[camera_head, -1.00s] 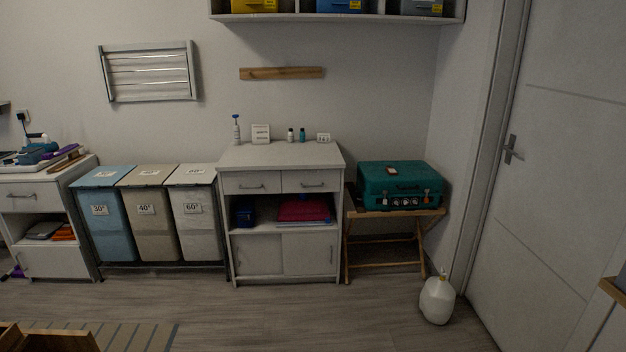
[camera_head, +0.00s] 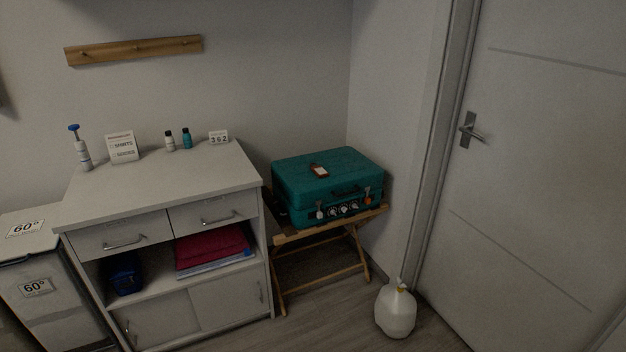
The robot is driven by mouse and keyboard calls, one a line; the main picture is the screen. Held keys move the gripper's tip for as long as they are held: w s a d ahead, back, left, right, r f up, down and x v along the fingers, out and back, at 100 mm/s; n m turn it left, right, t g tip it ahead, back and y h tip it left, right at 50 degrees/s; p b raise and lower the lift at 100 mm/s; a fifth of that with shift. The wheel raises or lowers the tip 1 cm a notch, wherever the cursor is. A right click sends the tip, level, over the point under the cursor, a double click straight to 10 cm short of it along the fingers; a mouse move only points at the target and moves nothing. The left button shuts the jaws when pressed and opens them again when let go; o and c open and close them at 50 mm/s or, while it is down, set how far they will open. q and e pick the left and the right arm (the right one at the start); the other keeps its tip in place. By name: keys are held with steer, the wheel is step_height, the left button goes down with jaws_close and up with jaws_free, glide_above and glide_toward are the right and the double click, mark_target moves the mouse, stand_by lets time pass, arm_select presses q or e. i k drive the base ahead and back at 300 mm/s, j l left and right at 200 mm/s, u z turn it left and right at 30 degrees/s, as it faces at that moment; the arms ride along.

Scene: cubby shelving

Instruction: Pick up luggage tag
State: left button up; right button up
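A small brown tag with a pale edge, which looks like the luggage tag (camera_head: 319,171), lies flat on top of a teal suitcase (camera_head: 300,178). The suitcase rests closed on a folding wooden stand (camera_head: 290,238) in the corner, right of the white cabinet. Small pale and orange pieces hang on its front near the latches; they are too small to tell clearly. Neither of my grippers shows in the head view.
The white cabinet (camera_head: 160,196) stands left of the stand, with bottles and small signs on top. Some floor shows between stand and jug.

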mark_target(320, 171)
steer(key=i+j+z, duration=0.15)
steer(key=j, duration=0.25)
steer(key=i+l+u, duration=0.2)
steer(key=i, duration=1.3)
steer(key=i+j, duration=0.05)
steer(key=j, duration=0.05)
